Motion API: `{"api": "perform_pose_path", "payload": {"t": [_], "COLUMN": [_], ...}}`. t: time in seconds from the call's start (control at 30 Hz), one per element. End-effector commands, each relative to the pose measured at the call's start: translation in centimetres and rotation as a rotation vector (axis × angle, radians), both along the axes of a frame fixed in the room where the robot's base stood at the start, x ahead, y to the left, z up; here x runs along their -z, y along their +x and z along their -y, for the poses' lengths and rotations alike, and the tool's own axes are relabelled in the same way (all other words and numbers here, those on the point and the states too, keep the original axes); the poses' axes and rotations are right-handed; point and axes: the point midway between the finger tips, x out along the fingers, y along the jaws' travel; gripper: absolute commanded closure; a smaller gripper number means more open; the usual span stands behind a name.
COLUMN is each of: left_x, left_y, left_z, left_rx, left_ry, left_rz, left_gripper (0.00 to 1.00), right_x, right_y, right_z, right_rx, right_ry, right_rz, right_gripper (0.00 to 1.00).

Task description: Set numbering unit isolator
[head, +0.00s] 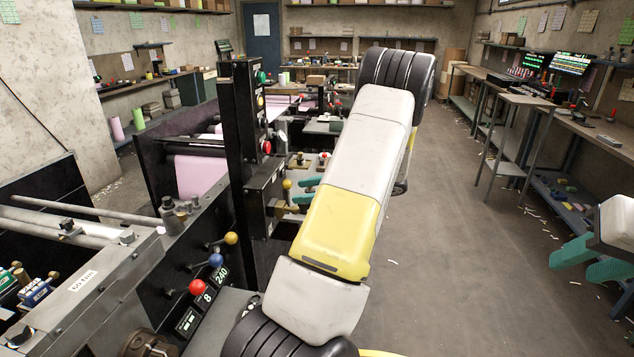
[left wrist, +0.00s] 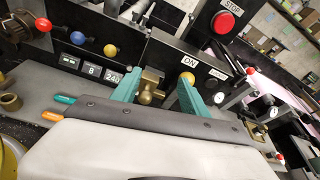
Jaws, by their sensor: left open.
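The numbering unit's isolator looks like a brass valve (left wrist: 151,86) with a yellow ball handle (left wrist: 187,77), below an ON label (left wrist: 189,62). In the head view its yellow ball (head: 287,184) shows on the black upright's lower box. My left gripper (head: 304,190) is open at the isolator. In the left wrist view its teal fingers (left wrist: 158,90) stand either side of the brass body, with the yellow ball just beyond the right finger's tip. I cannot tell whether they touch. My right gripper (head: 590,261) is at the right edge, its teal fingers apart and empty.
Levers with red (head: 196,287), blue (head: 215,260) and yellow (head: 231,238) balls stand beside the 8 and 240 displays. A red STOP button (left wrist: 222,22) is above the isolator. A small table (head: 512,140) stands at right. The floor (head: 460,260) between is mostly clear.

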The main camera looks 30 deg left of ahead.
Motion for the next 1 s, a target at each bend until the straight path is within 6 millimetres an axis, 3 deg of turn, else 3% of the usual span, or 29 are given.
{"api": "perform_pose_path", "payload": {"t": [0.1, 0.3, 0.47, 0.8, 1.0], "left_x": [1.3, 2.2, 2.3, 2.3, 2.3], "left_y": [2.4, 4.6, 4.9, 4.2, 4.1], "left_z": [-0.7, -1.1, -2.0, -7.2, -8.7], "left_rx": [0.076, 0.146, 0.158, 0.154, 0.156], "left_ry": [0.125, 0.241, 0.262, 0.259, 0.258], "left_rz": [-0.113, -0.209, -0.226, -0.225, -0.223], "left_gripper": [0.48, 0.48, 0.48, 0.48, 0.48], "right_x": [0.0, 0.0, 0.0, 0.0, 0.0], "right_y": [0.0, 0.0, 0.0, 0.0, 0.0], "right_z": [0.0, 0.0, 0.0, 0.0, 0.0], "right_rx": [0.0, 0.0, 0.0, 0.0, 0.0], "right_ry": [0.0, 0.0, 0.0, 0.0, 0.0], "right_rz": [0.0, 0.0, 0.0, 0.0, 0.0], "right_gripper": [0.64, 0.64, 0.64, 0.64, 0.64]}}
